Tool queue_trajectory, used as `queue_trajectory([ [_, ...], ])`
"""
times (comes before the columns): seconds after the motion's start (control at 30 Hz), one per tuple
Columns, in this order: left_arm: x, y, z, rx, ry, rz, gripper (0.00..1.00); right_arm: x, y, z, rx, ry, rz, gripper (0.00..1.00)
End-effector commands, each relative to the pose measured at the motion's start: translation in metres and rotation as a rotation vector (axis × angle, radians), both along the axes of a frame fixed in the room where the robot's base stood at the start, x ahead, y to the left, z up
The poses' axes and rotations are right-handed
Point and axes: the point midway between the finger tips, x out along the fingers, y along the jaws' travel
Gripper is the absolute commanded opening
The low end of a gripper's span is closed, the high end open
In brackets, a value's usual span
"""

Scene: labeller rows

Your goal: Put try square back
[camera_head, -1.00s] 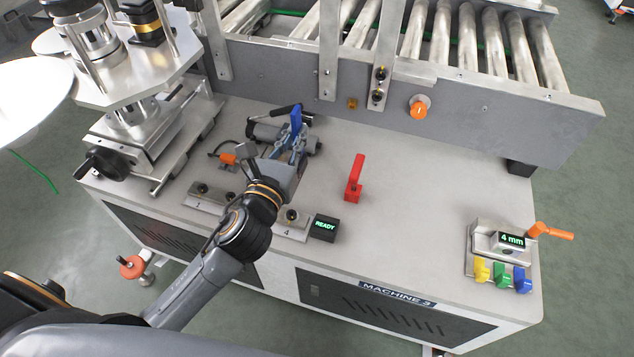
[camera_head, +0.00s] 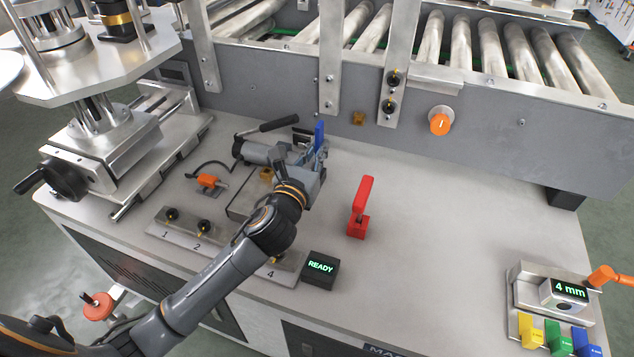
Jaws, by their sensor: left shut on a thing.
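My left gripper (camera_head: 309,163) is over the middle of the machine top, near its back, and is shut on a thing. A blue upright piece, which looks like part of the try square (camera_head: 320,135), stands out at its fingertips. The rest of the try square is hidden by the gripper and wrist or too small to make out. My right gripper is not in view.
A red lever (camera_head: 361,207) stands right of my gripper. A black READY box (camera_head: 320,268) and a numbered strip (camera_head: 182,232) lie in front. A 4 mm gauge unit (camera_head: 562,291) is at right. The right-middle top is clear.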

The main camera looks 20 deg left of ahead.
Motion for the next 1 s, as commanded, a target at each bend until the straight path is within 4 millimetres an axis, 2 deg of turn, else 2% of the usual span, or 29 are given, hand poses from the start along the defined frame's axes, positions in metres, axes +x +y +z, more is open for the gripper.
queue_trajectory([
  [0.03,0.0,0.0,-0.008,-0.002,-0.001,0.0,0.0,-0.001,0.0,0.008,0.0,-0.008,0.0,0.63],
  [0.13,0.0,0.0,-0.015,0.0,-0.002,0.0,0.0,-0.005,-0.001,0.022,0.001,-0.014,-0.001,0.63],
  [0.33,0.0,0.0,-0.025,0.0,-0.003,0.0,0.0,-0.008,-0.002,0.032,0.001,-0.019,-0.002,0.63],
  [0.47,0.0,0.0,-0.041,-0.001,0.0,0.0,0.0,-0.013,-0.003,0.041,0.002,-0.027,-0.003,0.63],
  [0.63,0.0,0.0,-0.065,-0.001,-0.001,-0.001,0.0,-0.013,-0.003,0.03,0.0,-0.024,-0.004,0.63],
  [0.97,0.0,0.0,-0.065,0.001,-0.002,-0.001,0.0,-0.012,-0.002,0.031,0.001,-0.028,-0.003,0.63],
  [1.0,0.0,0.0,-0.066,0.001,0.001,0.0,0.15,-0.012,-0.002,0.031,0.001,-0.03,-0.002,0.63],
])
